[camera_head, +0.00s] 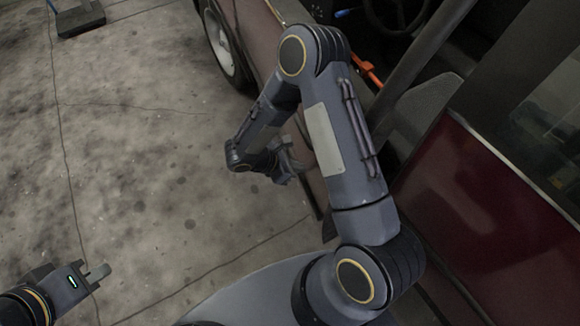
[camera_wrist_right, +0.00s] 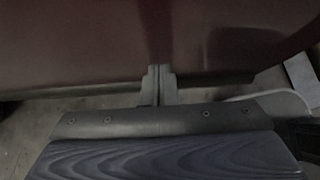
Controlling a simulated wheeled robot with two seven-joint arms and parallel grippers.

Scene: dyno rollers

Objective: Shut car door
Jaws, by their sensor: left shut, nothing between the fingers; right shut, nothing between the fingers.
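The car is dark red, and its rear body panel (camera_head: 480,210) fills the right of the head view. The doorway is open, showing the seat (camera_head: 425,108) and steering wheel. The car door (camera_head: 314,183) shows only as a narrow reddish strip behind my right arm, which hides much of it. My right gripper (camera_head: 292,160) is shut and empty beside the door. In the right wrist view the shut fingers (camera_wrist_right: 158,84) point at a dark red panel (camera_wrist_right: 80,45); I cannot tell whether they touch it. My left gripper (camera_head: 97,275) is shut and empty, low over the floor at far left.
A front wheel (camera_head: 222,50) of the car shows at the top. A dark block-like object (camera_head: 78,18) stands on the floor at the top left. An orange-red bar (camera_head: 368,72) lies by the doorway. The concrete floor (camera_head: 140,150) on the left is clear.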

